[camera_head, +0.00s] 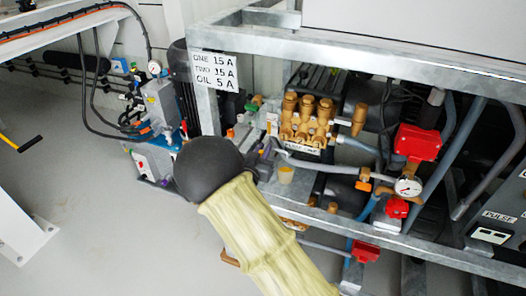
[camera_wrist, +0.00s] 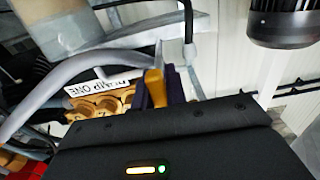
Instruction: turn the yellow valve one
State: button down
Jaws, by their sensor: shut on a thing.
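The yellow valve (camera_wrist: 154,84) shows in the wrist view as a small orange-yellow handle beside a grey pipe. My gripper (camera_wrist: 158,92) has its dark purple fingers on both sides of the handle and is shut on it. The handle's lower end is hidden by the dark gripper body. The upside-down label "PUMP ONE" and brass pump caps (camera_wrist: 113,107) lie just left of the fingers. In the head view, my arm hides most of the gripper, and I cannot make out the valve handle clearly. The brass pump (camera_head: 306,119) with its label is right of my arm's dark joint.
A grey steel frame (camera_head: 390,52) surrounds the pump. Right of it are a red box (camera_head: 418,142), a pressure gauge (camera_head: 408,187) and grey pipes. A sign (camera_head: 214,70) hangs on the frame's left post. Open floor (camera_head: 120,225) lies at lower left.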

jog(key=c, duration=1.4)
grip_release()
jog(key=shift+c, duration=0.2)
jog(key=shift+s, duration=0.15)
jog(key=p+v, duration=0.4)
jog(key=v, duration=1.3)
